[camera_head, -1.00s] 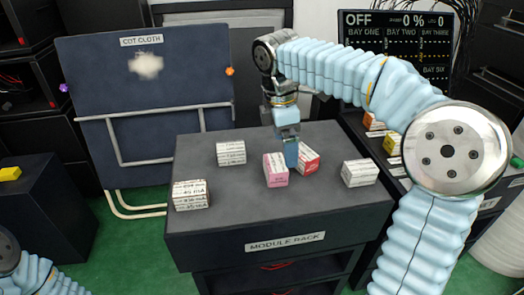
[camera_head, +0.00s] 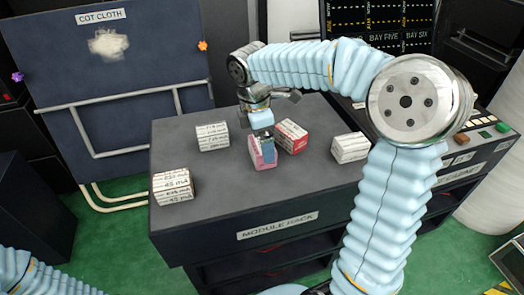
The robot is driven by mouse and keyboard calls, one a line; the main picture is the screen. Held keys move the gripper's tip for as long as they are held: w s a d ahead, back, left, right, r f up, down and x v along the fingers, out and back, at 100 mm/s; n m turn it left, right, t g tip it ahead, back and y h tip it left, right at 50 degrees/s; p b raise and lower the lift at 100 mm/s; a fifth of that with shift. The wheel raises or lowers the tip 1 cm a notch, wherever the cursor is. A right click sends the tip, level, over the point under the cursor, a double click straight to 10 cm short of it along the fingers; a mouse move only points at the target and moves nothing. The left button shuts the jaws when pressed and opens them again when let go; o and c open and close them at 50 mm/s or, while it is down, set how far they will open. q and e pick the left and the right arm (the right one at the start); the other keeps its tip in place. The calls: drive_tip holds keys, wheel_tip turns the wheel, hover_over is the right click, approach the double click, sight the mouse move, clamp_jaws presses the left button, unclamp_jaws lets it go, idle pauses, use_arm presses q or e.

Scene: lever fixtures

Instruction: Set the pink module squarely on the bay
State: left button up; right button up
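The pink module (camera_head: 262,164) sits on the dark top of the module rack (camera_head: 225,185), near its middle. My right gripper (camera_head: 265,148) points down at it. One finger lies against or just in front of its right side, and the other finger is hidden, so I cannot tell whether the grip is closed. The bay display (camera_head: 385,20) at the top right shows labels for bay five and bay six. My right arm covers much of the console (camera_head: 470,150), and I cannot make out the bays there. My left gripper is out of view; only part of the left arm shows at the bottom left.
A red-and-white module (camera_head: 292,136) stands just right of the pink one, close to my gripper. White modules stand behind left (camera_head: 212,136), at front left (camera_head: 174,187) and at right (camera_head: 349,147). A cloth panel (camera_head: 110,90) rises at the left. The rack's front is clear.

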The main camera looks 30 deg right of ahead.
wheel_tip(320, 180, down, 4)
drive_tip(key=shift+d+r, duration=0.15)
drive_tip(key=shift+r, duration=0.05)
drive_tip(key=shift+c, duration=0.5)
drive_tip(key=c, duration=0.7)
drive_tip(key=shift+o, duration=0.2)
drive_tip(key=shift+r, duration=0.15)
